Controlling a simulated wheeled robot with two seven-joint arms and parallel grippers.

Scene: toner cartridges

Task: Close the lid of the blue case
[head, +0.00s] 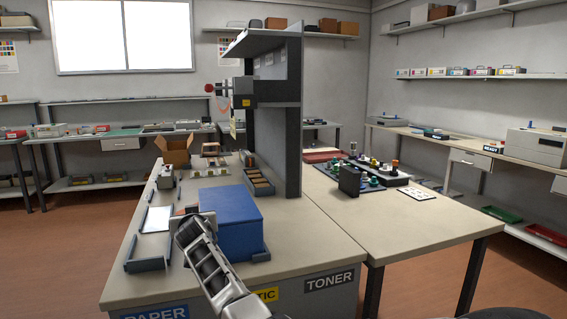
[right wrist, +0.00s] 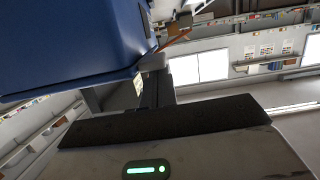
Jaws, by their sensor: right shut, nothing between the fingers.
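The blue case (head: 230,218) sits on the near table, left of the grey upright panel. Its top looks flat and down in the head view, but I cannot tell whether the lid is fully shut. My right arm reaches up from the bottom, and its gripper (head: 190,222) is at the case's left side, partly hidden by the wrist. In the right wrist view the blue case (right wrist: 70,45) fills the upper left, close to the shut, empty right gripper (right wrist: 155,88). Whether they touch is unclear. My left gripper is not in view.
A white tray (head: 157,219) and dark holders lie left of the case. A small dark bracket (head: 262,256) stands at its front right. An open cardboard box (head: 174,150) is behind. The grey upright panel (head: 293,120) rises to the right. The front tabletop is mostly clear.

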